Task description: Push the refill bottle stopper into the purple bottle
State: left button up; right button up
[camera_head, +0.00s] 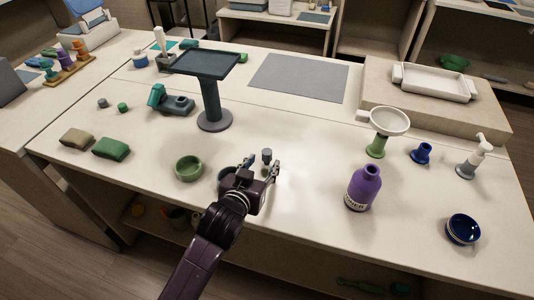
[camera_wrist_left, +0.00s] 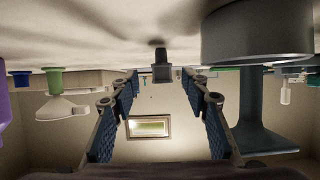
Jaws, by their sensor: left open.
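The purple bottle (camera_head: 364,188) stands upright near the front of the table, right of my left gripper, with its neck apparently open. Its edge shows at the far left of the left wrist view (camera_wrist_left: 4,115). A small dark grey stopper-like piece (camera_head: 267,155) stands on the table at my left gripper's fingertips. In the upside-down left wrist view, this piece (camera_wrist_left: 160,66) is centred between the fingers and a little beyond them. My left gripper (camera_head: 262,166) is open, low over the table, and holds nothing. My right gripper is not in view.
A green bowl (camera_head: 189,168) is left of my gripper; another greenish round item is partly hidden behind it. A grey pedestal stand (camera_head: 213,110) rises behind. A funnel (camera_head: 389,121), blue piece (camera_head: 422,153), pump (camera_head: 476,157) and blue bowl (camera_head: 463,229) are right.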

aim_at(265, 159)
pick_arm(q)
jog(key=shift+w+d, duration=0.1)
jog(key=shift+w, duration=0.05)
jog(key=shift+w+f, duration=0.15)
jog(key=shift+w, duration=0.2)
jog(key=p+x, duration=0.1)
jog(key=x, duration=0.2)
jog(key=shift+w+f, duration=0.1)
jog(key=shift+f, duration=0.05)
jog(key=shift+w+d+f, duration=0.15)
jog(key=shift+w+f, duration=0.1)
jog(key=shift+w, duration=0.3)
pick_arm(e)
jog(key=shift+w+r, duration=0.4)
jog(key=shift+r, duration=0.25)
pick_arm(q)
grip_shut()
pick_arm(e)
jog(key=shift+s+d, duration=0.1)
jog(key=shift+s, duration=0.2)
